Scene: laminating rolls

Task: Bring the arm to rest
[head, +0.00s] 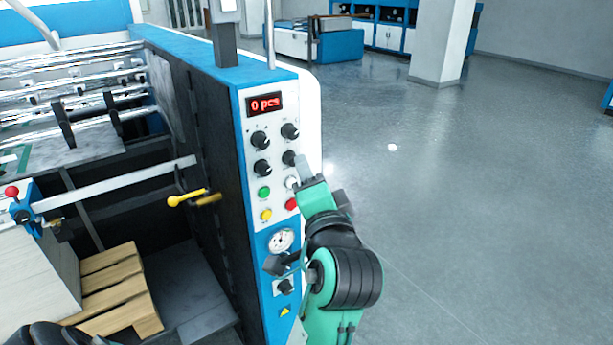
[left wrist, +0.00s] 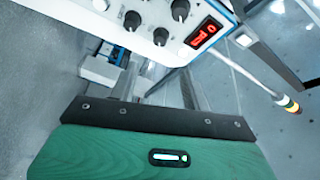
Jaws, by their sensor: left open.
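My left gripper (head: 303,166) is in front of the control panel (head: 256,222) in the head view, beside its right-hand knobs and buttons. It is open, and I see nothing held in it. My green and black left arm reaches up to it from the bottom of the picture. In the left wrist view the green gripper body fills the lower part, with the panel (left wrist: 147,17), its dark knobs and its red display beyond it. Whether the gripper touches the panel cannot be told. My right gripper is not in view.
The panel's display (head: 265,104) reads "0 pcs". A yellow handle (head: 187,199) sticks out at the machine's open side. A wooden pallet (head: 115,300) lies low at the left. The grey floor (head: 480,200) at the right is clear. A white pillar (head: 437,45) stands farther back.

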